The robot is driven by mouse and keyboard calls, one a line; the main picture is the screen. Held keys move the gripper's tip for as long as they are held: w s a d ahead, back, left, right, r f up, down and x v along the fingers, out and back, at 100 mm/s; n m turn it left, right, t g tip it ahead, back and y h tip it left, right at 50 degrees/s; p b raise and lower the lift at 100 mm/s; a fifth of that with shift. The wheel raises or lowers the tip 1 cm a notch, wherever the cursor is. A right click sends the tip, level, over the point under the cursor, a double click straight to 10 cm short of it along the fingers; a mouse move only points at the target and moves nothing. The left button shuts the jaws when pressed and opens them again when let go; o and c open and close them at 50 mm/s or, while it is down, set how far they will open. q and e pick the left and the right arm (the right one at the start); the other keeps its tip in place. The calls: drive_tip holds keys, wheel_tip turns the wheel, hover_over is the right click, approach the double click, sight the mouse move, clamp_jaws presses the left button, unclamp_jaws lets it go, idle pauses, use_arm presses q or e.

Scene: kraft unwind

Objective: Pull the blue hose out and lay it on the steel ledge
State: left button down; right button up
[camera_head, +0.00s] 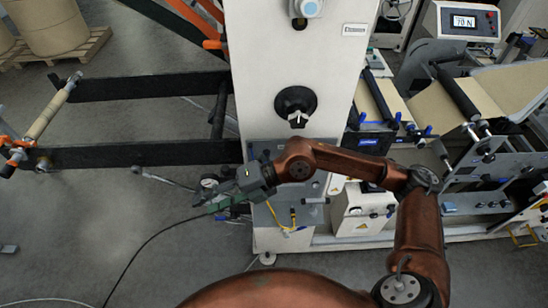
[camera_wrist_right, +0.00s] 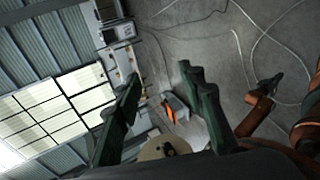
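My right gripper (camera_head: 203,198) reaches left across the front of the white machine column; in the right wrist view its two dark green fingers (camera_wrist_right: 160,100) stand wide apart with nothing between them. I cannot make out a clearly blue hose. A pale hose (camera_head: 165,179) runs from the left to a small gauge (camera_head: 210,182) beside the gripper, which partly hides that area. A grey metal surface (camera_head: 312,188) low on the column may be the steel ledge; I cannot tell. In the right wrist view, a brown arm with a dark gripper (camera_wrist_right: 268,82) shows at the right, its fingers unclear.
A yellow-handled tool (camera_head: 291,222) is at the column's lower front. A black knob (camera_head: 296,103) juts out above my arm. Dark horizontal beams (camera_head: 140,154) extend left. A thin dark cable (camera_head: 140,247) curves over the floor, which is mostly free at lower left.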

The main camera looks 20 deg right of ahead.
drive_tip(key=w+d+f+m+t+h, duration=0.1)
drive_tip(key=w+d+f+t+h, duration=0.1)
drive_tip(key=w+d+h, duration=0.65)
drive_tip(key=w+d+f+m+t+h, duration=0.1)
drive_tip(key=w+d+m+t+h, duration=0.15)
drive_tip(key=d, duration=1.05)
drive_tip(key=p+x, duration=0.2)
drive_tip(key=x, duration=0.6)
drive_tip(key=shift+s+n+g, duration=0.2)
drive_tip(key=shift+n+g, duration=0.25)
drive_tip(key=shift+f, duration=0.1)
drive_tip(key=shift+c, duration=0.3)
clamp_jaws()
drive_tip(key=c, duration=0.6)
unclamp_jaws()
clamp_jaws()
